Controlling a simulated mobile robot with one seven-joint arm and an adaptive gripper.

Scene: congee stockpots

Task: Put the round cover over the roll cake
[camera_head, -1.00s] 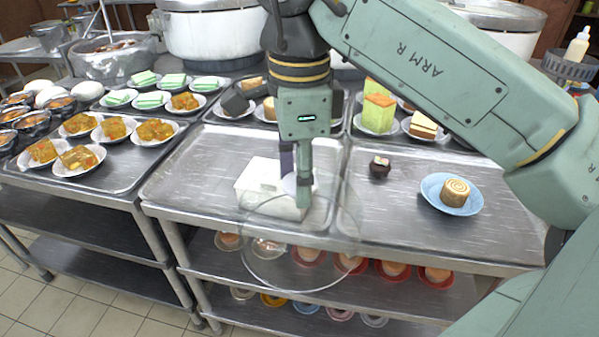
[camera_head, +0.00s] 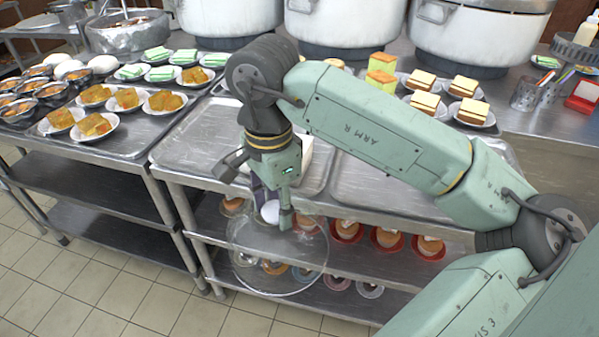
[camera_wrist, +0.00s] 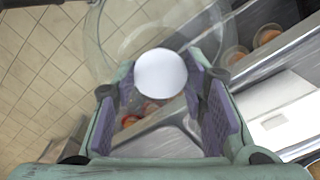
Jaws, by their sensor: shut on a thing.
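My gripper (camera_head: 272,213) is shut on the white knob (camera_head: 270,211) of the clear round cover (camera_head: 277,268). The cover hangs below the fingers, seemingly out in front of the table's front edge, with the lower shelf seen through it. In the wrist view the knob (camera_wrist: 160,73) sits between the purple finger pads, and the clear cover (camera_wrist: 112,45) spreads beyond it over floor and shelf edge. The roll cake and its blue plate are not visible now; my arm crosses in front of the right tray (camera_head: 350,190).
A white box (camera_head: 306,150) lies partly hidden behind my gripper, on the left tray. Cake slices on plates (camera_head: 425,103) stand behind the right tray, with large pots (camera_head: 345,25) beyond. Red-plated desserts (camera_head: 388,240) fill the shelf below. Open floor (camera_head: 110,285) lies at left front.

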